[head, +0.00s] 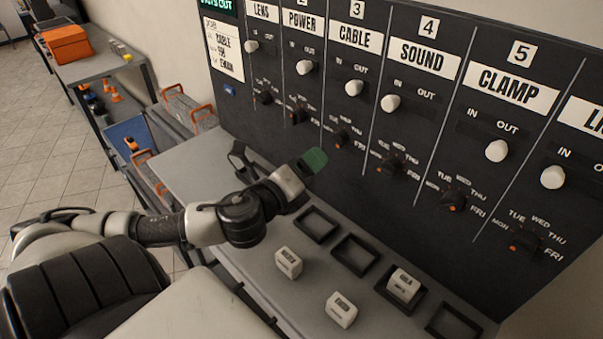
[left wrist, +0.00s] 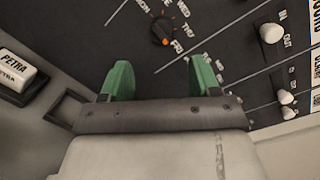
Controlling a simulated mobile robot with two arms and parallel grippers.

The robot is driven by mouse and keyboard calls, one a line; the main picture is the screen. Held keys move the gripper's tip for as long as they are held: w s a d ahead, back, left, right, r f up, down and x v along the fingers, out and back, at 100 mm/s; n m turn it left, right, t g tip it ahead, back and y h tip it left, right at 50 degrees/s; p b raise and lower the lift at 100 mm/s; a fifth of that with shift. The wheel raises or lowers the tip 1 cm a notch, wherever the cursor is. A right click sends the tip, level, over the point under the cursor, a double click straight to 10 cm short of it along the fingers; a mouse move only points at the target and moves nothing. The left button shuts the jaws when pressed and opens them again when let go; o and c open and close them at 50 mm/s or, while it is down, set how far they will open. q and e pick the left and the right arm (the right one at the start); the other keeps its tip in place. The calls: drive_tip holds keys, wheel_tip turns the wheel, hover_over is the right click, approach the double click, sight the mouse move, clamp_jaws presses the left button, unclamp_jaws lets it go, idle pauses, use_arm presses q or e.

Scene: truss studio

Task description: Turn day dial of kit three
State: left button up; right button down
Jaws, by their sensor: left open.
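The kit three column, labelled CABLE, is on the dark wall panel (head: 440,110). Its day dial (head: 341,138) is a small black knob with an orange mark, which faces its lower left in the head view. My right gripper is not in view.
Neighbouring dials (head: 391,163) and white knobs (head: 390,103) flank the column closely. Below the panel, a grey shelf (head: 220,160) holds black square frames (head: 355,254) and white blocks (head: 288,262). An orange case (head: 67,45) stands on a bench at the far left.

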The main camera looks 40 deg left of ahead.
use_arm(q)
drive_tip(key=shift+s, duration=0.85)
